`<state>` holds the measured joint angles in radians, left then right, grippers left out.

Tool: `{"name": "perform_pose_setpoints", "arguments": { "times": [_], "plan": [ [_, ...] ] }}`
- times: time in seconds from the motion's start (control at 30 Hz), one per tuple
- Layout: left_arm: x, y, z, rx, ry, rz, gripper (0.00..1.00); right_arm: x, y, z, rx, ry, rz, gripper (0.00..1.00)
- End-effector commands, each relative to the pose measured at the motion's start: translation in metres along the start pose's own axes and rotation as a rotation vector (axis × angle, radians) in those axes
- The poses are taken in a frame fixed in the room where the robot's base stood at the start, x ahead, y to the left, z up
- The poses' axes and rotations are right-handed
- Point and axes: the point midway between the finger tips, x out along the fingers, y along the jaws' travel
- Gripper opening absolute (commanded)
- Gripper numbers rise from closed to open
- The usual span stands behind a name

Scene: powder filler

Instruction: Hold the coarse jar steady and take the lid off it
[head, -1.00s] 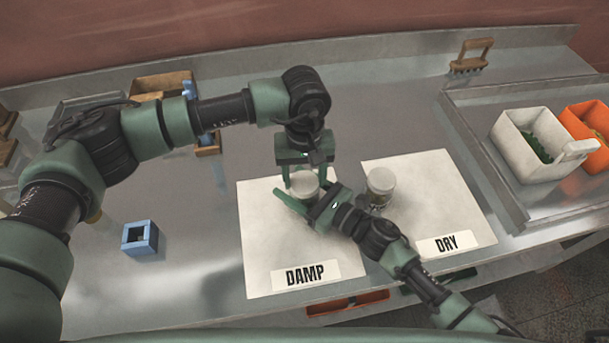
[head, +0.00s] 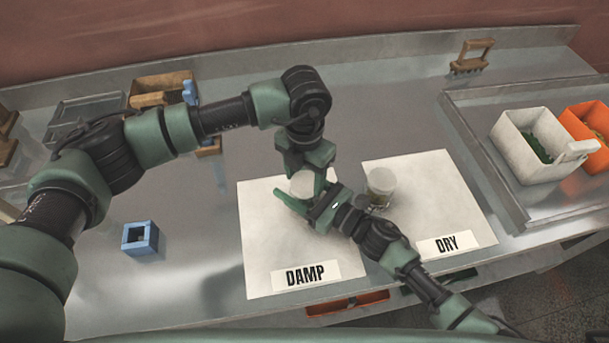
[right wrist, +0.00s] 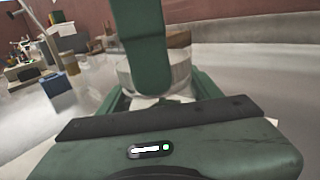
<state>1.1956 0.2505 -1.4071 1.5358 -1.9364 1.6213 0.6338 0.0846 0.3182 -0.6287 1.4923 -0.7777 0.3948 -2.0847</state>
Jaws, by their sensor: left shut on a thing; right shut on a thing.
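A jar with a pale lid (head: 301,183) stands on the white DAMP mat (head: 262,245). I take it to be the coarse jar; no label on it is readable. My left gripper (head: 308,178) comes down from above and is shut on the lid. My right gripper (head: 304,198) reaches in from the lower right, low down, and is shut around the jar body, which is mostly hidden in the head view. The right wrist view shows part of the clear jar (right wrist: 180,76) between my fingers, behind a green finger of mine. The lid looks seated on the jar.
A second lidded jar (head: 380,185) stands close to the right on the DRY mat (head: 440,190). A blue square holder (head: 140,238) is at the left. A white bin (head: 528,150) and an orange bin (head: 590,125) stand at the right.

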Motion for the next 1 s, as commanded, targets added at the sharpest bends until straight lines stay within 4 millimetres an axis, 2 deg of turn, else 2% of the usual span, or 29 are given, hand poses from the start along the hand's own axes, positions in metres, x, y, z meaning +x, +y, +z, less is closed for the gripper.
{"name": "perform_pose_setpoints", "arguments": {
  "times": [0.4,0.6,0.73,1.0],
  "plan": [
    [-0.0006,-0.001,0.0005,-1.028,0.001,-0.002,0.08,-0.0004,-0.0003,-0.0009,0.0,0.002,-0.001,0.0],
    [-0.001,-0.0006,0.0008,-1.455,0.001,-0.003,0.08,-0.0003,-0.0001,-0.0009,0.0,0.002,0.0,0.0],
    [-0.0012,0.0001,0.0009,-1.6,-0.001,-0.001,0.08,-0.0003,0.0001,-0.0009,0.0,0.002,0.0,0.0],
    [-0.0015,0.0005,0.0011,-1.599,-0.002,-0.001,0.08,-0.0002,0.0003,-0.0009,0.0,0.002,0.0,0.0]
  ]
}}
